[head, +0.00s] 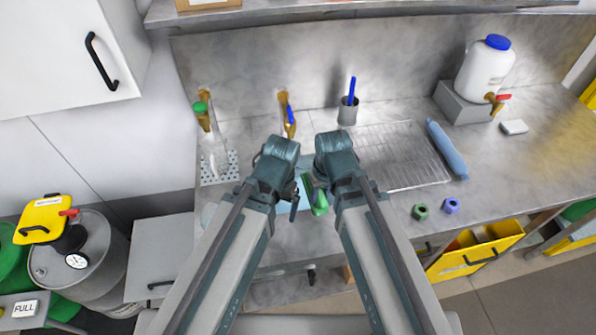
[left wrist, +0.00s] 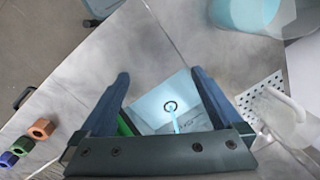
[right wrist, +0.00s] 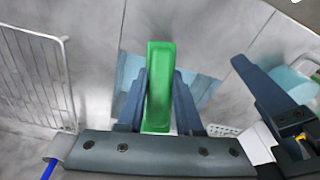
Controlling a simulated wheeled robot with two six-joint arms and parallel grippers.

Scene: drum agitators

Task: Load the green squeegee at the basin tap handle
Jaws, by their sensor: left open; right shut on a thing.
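The green squeegee (head: 318,203) shows over the basin in the head view, partly hidden by my arms. My right gripper (right wrist: 159,85) is shut on the squeegee (right wrist: 160,70), which fills the space between its fingers. My left gripper (left wrist: 163,85) is open, with nothing seen between its fingers; a sliver of green (left wrist: 125,126) shows by its left finger. The pale blue basin (left wrist: 150,105), with a round drain, lies beneath. The brass tap (head: 290,128) with a blue handle (head: 290,114) stands on the back wall behind my wrists.
A green-handled tap (head: 202,115) is at the left over a perforated plate (head: 215,168). A grey cup (head: 348,112) with a blue item, a wire rack (head: 405,155), a blue roll (head: 447,148) and a white jug (head: 486,68) stand right. Nuts (head: 420,211) lie near the front edge.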

